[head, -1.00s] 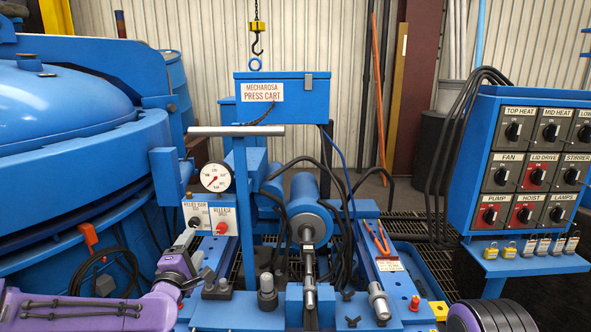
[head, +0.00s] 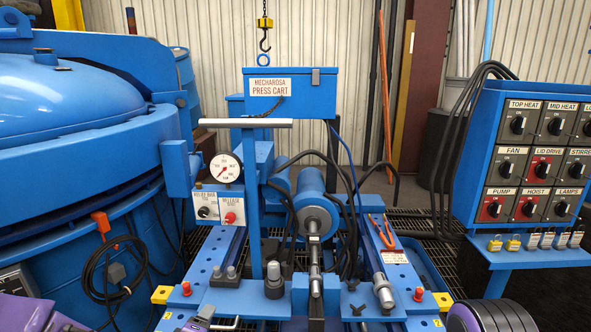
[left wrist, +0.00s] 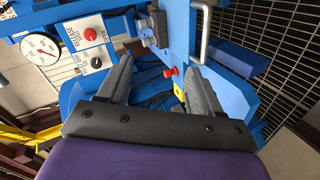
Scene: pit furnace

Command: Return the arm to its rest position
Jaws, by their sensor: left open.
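My left gripper (left wrist: 160,88) is open and empty in the left wrist view, with its two grey fingers apart. It faces the blue press cart, whose label box (head: 290,95) stands in the middle of the head view. In the left wrist view, the cart's red release knob (left wrist: 91,34), relief knob and round gauge (left wrist: 40,48) lie beyond the fingers at upper left. In the head view only a bit of my purple left arm (head: 35,312) shows at the lower left corner. My right gripper is out of view.
A large blue furnace (head: 70,110) fills the left, with a black cable coil hanging on it. A switch panel (head: 530,160) with padlocks below stands at right. A hoist hook (head: 265,40) hangs above the cart. Metal grating covers the floor.

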